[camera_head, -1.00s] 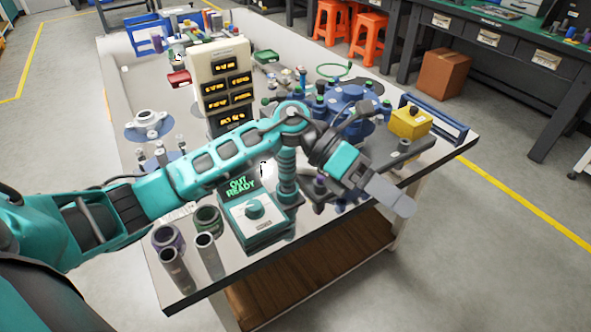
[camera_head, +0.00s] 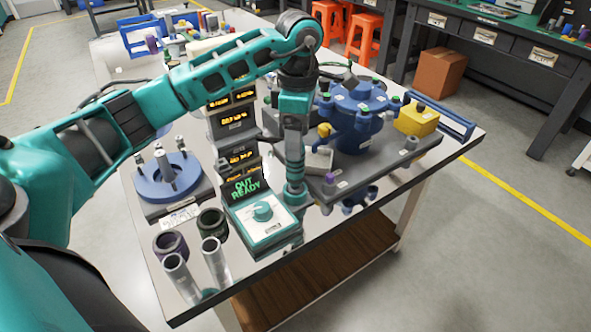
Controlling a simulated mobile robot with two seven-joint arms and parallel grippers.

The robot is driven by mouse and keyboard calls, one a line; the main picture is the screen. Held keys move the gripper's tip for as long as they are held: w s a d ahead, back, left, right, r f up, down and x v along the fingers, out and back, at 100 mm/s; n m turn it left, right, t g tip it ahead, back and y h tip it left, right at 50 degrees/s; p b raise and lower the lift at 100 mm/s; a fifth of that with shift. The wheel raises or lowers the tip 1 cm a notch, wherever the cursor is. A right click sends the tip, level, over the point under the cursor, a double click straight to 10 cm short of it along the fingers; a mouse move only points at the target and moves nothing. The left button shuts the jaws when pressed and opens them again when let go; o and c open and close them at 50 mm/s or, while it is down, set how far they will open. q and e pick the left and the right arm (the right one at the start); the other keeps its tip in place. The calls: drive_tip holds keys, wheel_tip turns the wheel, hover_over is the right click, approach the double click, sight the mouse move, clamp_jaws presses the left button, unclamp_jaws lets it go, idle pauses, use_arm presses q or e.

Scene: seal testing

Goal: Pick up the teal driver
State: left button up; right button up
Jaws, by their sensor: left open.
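The teal driver (camera_head: 295,190) appears to stand upright on the table, just right of the control box that reads "OUT READY" (camera_head: 262,212). Its ribbed lower part shows, and its upper part is hidden by my left gripper. My left gripper (camera_head: 294,152) points straight down over the driver, with its grey fingers overlapping the top of it in this view. The fingers are open, seen nearly in line, so the gap does not show. I cannot tell whether they touch the driver. My right gripper is not in view.
The blue flanged housing (camera_head: 355,115) stands close to the right of my gripper, with a yellow box (camera_head: 416,119) beyond. The display tower (camera_head: 232,118) is to the left, partly behind my arm. Metal tubes (camera_head: 215,258) and dark rings stand near the front edge. A blue round fixture (camera_head: 167,177) is at left.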

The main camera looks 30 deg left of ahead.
sight(295, 172)
use_arm(q)
drive_tip(key=f, duration=0.6)
drive_tip(key=shift+w+a+f, duration=0.1)
drive_tip(key=shift+a+f, duration=0.1)
drive_tip(key=shift+a, duration=0.15)
drive_tip(key=shift+c, duration=0.2)
drive_tip(key=shift+r, duration=0.1)
drive_tip(key=c, duration=1.2)
